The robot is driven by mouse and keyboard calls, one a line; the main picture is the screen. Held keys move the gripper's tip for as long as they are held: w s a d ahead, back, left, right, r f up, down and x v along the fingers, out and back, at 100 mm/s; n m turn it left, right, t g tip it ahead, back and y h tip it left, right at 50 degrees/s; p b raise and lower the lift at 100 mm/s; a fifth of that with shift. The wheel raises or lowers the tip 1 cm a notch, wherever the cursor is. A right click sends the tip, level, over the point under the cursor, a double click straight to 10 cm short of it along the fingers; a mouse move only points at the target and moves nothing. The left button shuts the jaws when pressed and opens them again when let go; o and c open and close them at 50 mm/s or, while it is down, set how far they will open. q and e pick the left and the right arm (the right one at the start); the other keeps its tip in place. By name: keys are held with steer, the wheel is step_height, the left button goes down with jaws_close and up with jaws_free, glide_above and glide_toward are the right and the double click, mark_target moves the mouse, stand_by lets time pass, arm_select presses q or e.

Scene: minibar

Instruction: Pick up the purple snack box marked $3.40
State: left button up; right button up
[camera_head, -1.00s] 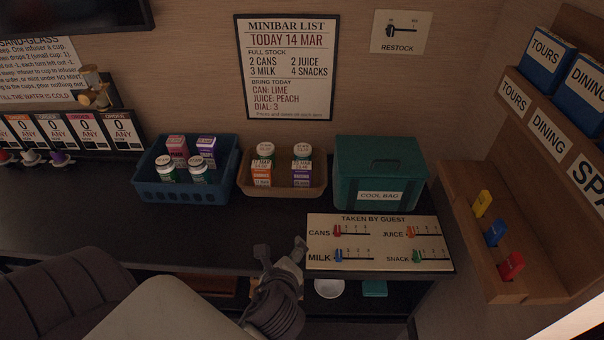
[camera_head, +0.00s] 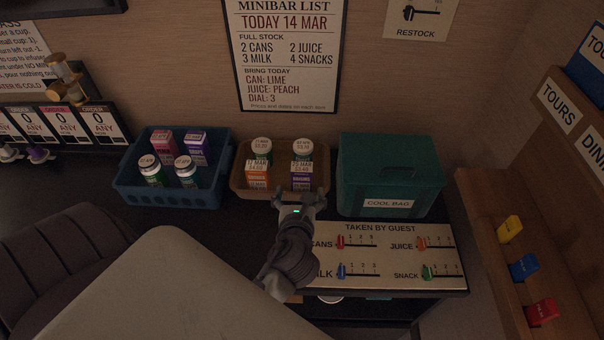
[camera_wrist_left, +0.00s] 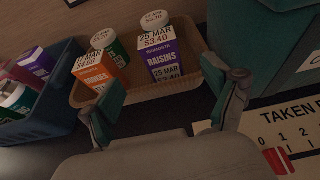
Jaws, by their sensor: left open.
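The purple snack box (camera_head: 302,177), marked $3.40, stands in the front right of the tan basket (camera_head: 238,184). In the left wrist view the purple box (camera_wrist_left: 163,58) reads raisins, 25 MAR, $3.40, and stands ahead of the fingers. My left gripper (camera_head: 299,197) is open and empty, just in front of the basket and below the box in the picture. Its two fingers (camera_wrist_left: 165,98) are spread in the left wrist view, apart from the box. My right gripper is not in view.
A blue crate (camera_head: 168,197) with boxes and cans is at left. A teal cool bag (camera_head: 388,178) is close at right. A slider board (camera_head: 400,250) lies in front.

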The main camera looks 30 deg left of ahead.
mark_target(301, 176)
arm_select(q)
steer(key=x, duration=0.4)
steer(key=shift+w+a, duration=0.1)
steer(key=shift+w+a+f, duration=0.15)
steer(key=shift+w+a, duration=0.1)
steer(key=shift+w, duration=0.15)
steer(key=x, duration=0.3)
steer(key=shift+w+a, duration=0.1)
steer(key=shift+w, duration=0.25)
steer(key=shift+w+a+f, duration=0.2)
steer(key=shift+w+a, duration=0.05)
steer(key=shift+w, duration=0.1)
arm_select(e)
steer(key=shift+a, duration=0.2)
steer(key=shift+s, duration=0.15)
arm_select(q)
steer(key=shift+c, duration=1.3)
steer(key=c, duration=1)
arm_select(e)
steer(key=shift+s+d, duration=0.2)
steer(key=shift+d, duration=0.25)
arm_select(q)
steer(key=shift+r, duration=0.1)
